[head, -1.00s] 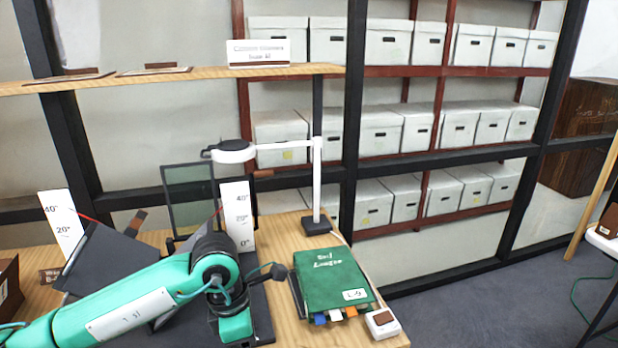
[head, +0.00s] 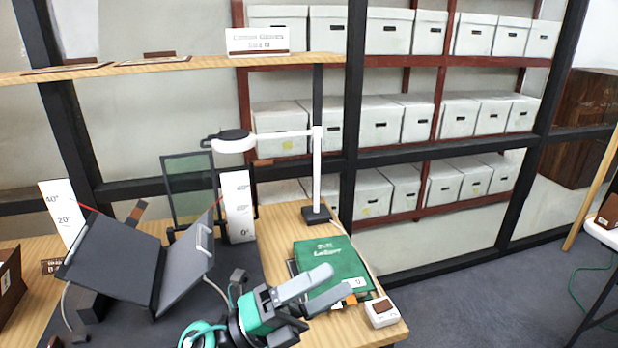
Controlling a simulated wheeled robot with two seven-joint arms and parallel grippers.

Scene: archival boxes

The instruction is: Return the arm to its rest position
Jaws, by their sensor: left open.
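My left gripper (head: 322,288) is at the lower middle of the head view, its two grey fingers apart and pointing right. It holds nothing that I can see. Its fingers lie in front of the lower part of the green ledger (head: 325,258), and I cannot tell whether they touch it. The green and black wrist (head: 255,312) of my left arm comes up from the bottom edge. My right gripper is not in view.
A dark book cradle (head: 118,257) stands open and empty at left, with angle scales (head: 238,205) behind it. A white lamp (head: 318,170) stands behind the ledger. A small white box (head: 381,312) sits at the table's right corner. Shelves of archival boxes (head: 372,192) stand behind.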

